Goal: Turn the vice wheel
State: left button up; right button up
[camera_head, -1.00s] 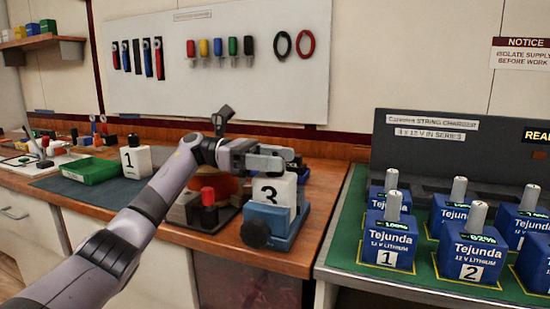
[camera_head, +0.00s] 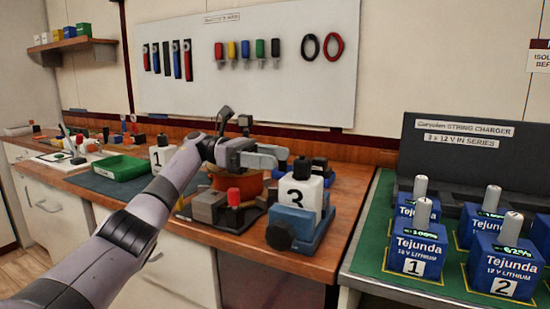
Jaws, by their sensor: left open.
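The blue vice (camera_head: 309,236) stands at the front edge of the wooden bench. Its dark round wheel (camera_head: 280,236) faces the front, at the lower left of the vice. My left gripper (camera_head: 280,158) is open, above and left of the block in the picture, apart from the wheel. Nothing shows between its fingers. My right gripper is out of view.
A grey block and red-topped part (camera_head: 233,196) sit left of the vice, before an orange round thing (camera_head: 226,180). A white block marked 1 (camera_head: 161,157) and a green tray (camera_head: 120,167) stand farther left. Blue batteries (camera_head: 417,252) fill the green-topped charger table at right.

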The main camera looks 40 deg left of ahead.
aim_at(280, 235)
jog(key=k, duration=1)
